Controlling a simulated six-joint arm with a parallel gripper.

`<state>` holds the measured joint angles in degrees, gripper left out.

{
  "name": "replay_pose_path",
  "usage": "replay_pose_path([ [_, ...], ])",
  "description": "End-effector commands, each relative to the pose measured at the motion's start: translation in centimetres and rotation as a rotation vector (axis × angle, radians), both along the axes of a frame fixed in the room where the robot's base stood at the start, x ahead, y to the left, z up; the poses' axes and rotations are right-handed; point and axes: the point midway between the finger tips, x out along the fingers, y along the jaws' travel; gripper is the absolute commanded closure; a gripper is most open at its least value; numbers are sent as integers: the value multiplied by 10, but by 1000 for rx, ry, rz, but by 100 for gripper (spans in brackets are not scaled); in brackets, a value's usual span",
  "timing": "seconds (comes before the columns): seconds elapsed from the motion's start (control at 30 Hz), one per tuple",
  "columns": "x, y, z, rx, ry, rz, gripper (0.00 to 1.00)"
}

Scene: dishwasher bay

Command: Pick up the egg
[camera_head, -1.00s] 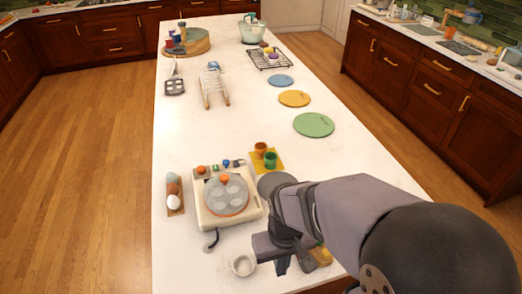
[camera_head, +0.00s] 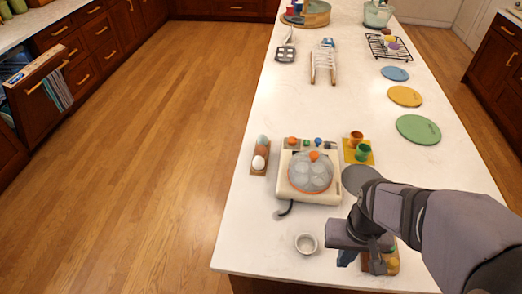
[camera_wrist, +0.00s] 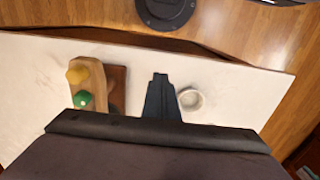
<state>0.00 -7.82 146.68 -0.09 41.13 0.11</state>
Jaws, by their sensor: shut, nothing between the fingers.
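A white egg (camera_head: 258,163), a brown egg (camera_head: 261,151) and a pale greenish egg (camera_head: 263,140) sit in a row on a small wooden holder (camera_head: 253,172), left of the egg cooker in the head view. My gripper (camera_head: 346,258) is low over the near end of the counter, right of a small white cup (camera_head: 306,244) and well away from the eggs. In the wrist view my gripper (camera_wrist: 161,78) looks shut and empty, with the cup (camera_wrist: 191,99) beside it. No egg shows in the wrist view.
A wooden stand with yellow and green knobs (camera_wrist: 98,72) is close beside my gripper. Egg cups (camera_head: 363,153) stand right of the cooker. The white counter (camera_head: 270,225) is clear at front left.

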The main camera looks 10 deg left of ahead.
Motion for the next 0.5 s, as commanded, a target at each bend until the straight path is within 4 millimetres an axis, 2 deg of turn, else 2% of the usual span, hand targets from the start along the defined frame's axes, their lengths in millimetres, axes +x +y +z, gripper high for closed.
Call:
replay_pose_path([
  [0.27,0,0,0,0,0,0,100],
  [0.4,0,0,0,0,0,0,67],
  [0.5,0,0,0,0,0,0,47],
])
